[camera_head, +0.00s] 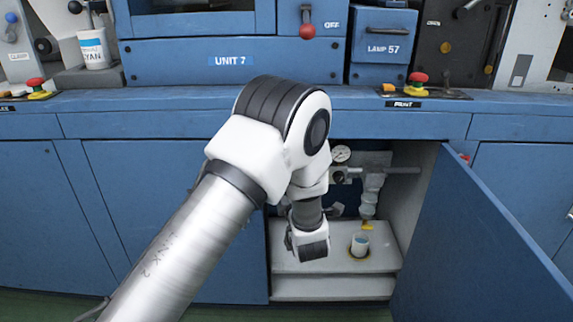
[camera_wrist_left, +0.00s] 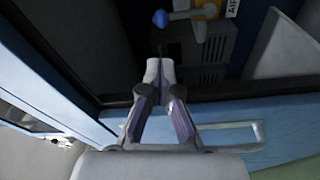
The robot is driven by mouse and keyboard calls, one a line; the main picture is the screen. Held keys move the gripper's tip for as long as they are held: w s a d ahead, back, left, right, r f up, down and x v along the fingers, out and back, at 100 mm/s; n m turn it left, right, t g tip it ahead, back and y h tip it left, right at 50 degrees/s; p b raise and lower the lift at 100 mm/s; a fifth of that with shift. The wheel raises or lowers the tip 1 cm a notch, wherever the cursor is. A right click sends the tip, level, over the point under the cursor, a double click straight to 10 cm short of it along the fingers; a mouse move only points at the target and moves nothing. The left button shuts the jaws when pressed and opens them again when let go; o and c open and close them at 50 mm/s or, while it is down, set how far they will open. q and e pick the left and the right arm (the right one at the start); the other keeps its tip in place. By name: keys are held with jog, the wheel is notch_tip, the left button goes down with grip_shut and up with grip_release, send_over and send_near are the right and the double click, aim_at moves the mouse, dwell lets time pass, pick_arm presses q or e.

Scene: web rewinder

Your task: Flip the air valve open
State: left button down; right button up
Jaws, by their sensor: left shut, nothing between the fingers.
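In the left wrist view, a lever with a blue ball knob (camera_wrist_left: 160,18) and a pale stem shows at the top edge, beside a yellow part and a white label reading "AIR" (camera_wrist_left: 232,8). It looks like the air valve. My left gripper (camera_wrist_left: 160,68) is shut and empty, its fingertips below the knob in the picture and apart from it. In the head view my left arm reaches into the open cabinet and its wrist (camera_head: 308,240) hangs in front of the interior. The fingertips and the valve are hidden there. My right gripper is in neither view.
The open blue cabinet door (camera_head: 480,240) stands to the right of my arm. Inside are a pressure gauge (camera_head: 340,154), a filter bowl (camera_head: 369,190) and a small cup (camera_head: 360,244) on a grey shelf (camera_head: 335,288). The blue counter edge (camera_head: 150,124) runs above the opening.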

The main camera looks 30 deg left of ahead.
pick_arm(q)
jog(key=b+x, duration=0.3)
jog(key=x, duration=0.7)
jog(key=shift+w+d+m+p, duration=0.15)
jog(key=shift+d+m+p, duration=0.2)
jog(key=shift+m, duration=0.15)
jog(key=w+d+f+m+t+h+p, duration=0.1)
jog(key=d+m, duration=0.3)
jog(key=m, duration=0.5)
jog(key=w+d+f+m+t+h+p, duration=0.1)
jog(key=w+d+f+m+t+p, duration=0.1)
jog(key=m, duration=0.7)
notch_tip(320, 180, down, 2)
jog(key=shift+w+d+f+t+p, duration=0.25)
jog(key=shift+w+d+t+p, duration=0.15)
jog(key=shift+w+d+p, duration=0.65)
jog(key=shift+s+a+f, duration=0.1)
jog(key=shift+a, duration=0.05)
